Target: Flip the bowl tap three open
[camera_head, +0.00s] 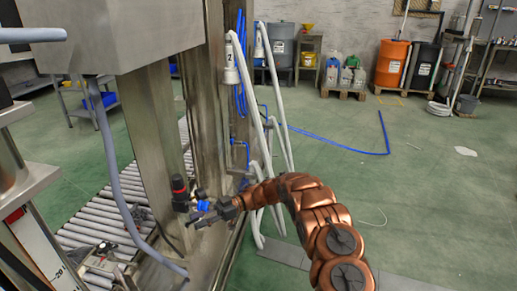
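My copper-coloured arm reaches in from the lower right. My dark gripper (203,216) is at the steel post left of centre. A small blue part (202,203) is right at the gripper, partly covered by it.
Steel posts and a hopper (115,35) stand at the left, above a roller conveyor (97,213). White lances (267,120) hang right of the gripper. A grey hose (112,165) hangs in front. The green floor (400,170) at right is mostly clear.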

